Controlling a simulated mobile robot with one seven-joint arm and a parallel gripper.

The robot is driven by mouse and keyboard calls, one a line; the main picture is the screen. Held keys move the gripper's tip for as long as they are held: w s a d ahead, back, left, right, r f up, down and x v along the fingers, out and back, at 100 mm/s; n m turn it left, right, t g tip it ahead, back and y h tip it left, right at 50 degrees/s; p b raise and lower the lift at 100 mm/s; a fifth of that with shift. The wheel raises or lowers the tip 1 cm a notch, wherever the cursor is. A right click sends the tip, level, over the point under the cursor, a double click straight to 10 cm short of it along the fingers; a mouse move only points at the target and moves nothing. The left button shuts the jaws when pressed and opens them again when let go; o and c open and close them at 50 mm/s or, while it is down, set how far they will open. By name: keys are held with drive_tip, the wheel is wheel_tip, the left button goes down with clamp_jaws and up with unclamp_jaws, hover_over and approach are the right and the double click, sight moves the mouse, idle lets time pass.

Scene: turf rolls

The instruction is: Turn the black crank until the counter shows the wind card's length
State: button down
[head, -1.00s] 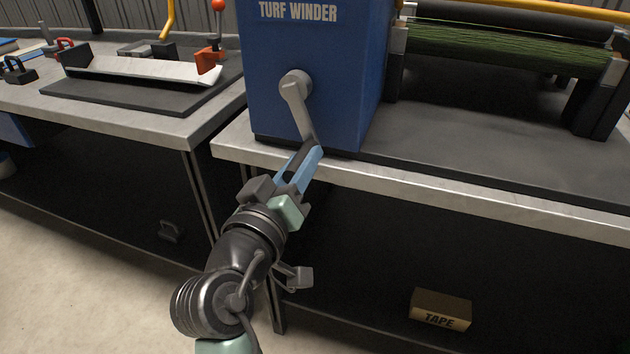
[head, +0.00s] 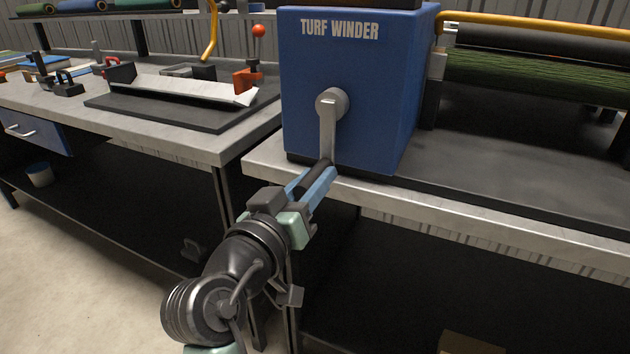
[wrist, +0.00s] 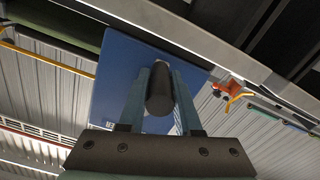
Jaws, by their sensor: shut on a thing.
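The blue turf winder (head: 345,85) stands on the bench, and its grey crank arm (head: 328,130) hangs almost straight down from the hub. My gripper (head: 322,178) is shut on the black crank handle (head: 316,178) at the lower end of that arm. In the wrist view the black handle (wrist: 160,90) lies between my two blue fingers, in front of the blue winder housing (wrist: 120,80). Green turf (head: 540,75) is on the roller at the right. No counter or wind card can be made out in these views.
The left bench (head: 190,140) carries a white trough (head: 185,88) on a black mat, a red-knobbed lever (head: 258,32) and several clamps. A cardboard box (head: 468,344) sits low under the winder bench. The dark benchtop right of the winder is clear.

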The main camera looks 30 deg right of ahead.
drive_tip(key=shift+a, duration=0.1)
drive_tip(key=c, duration=0.6)
unclamp_jaws()
drive_tip(key=p+v, duration=0.2)
drive_tip(key=v, duration=1.1)
